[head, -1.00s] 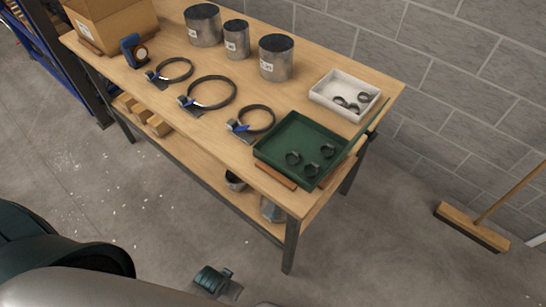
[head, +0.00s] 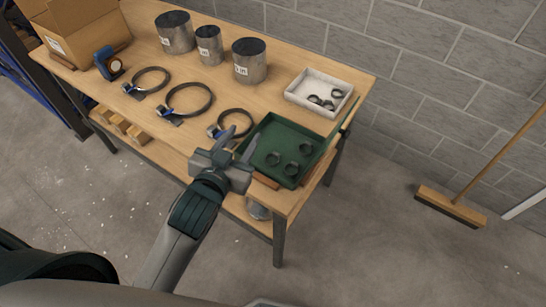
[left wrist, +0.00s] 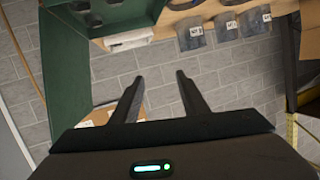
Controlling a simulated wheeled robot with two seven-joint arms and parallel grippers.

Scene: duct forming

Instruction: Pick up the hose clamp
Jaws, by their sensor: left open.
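Three large black band clamps with blue screw housings lie in a row on the workbench: left (head: 151,80), middle (head: 190,99) and right (head: 235,123). Smaller dark ring clamps (head: 290,168) lie in the green tray (head: 309,137), and several more (head: 327,101) in the white tray (head: 302,80). Which one is the hose clamp, I cannot tell. My left gripper (head: 218,150) is open and empty at the bench's front edge, by the green tray's left side and in front of the right band clamp. Its spread fingers (left wrist: 159,77) show in the left wrist view. My right gripper is not in view.
Three labelled metal cylinders (head: 249,62) stand at the back of the bench. A cardboard box (head: 72,32) and a blue tape-measure-like item (head: 107,64) are at the left. A brick wall is behind, and a broom (head: 450,207) stands at the right.

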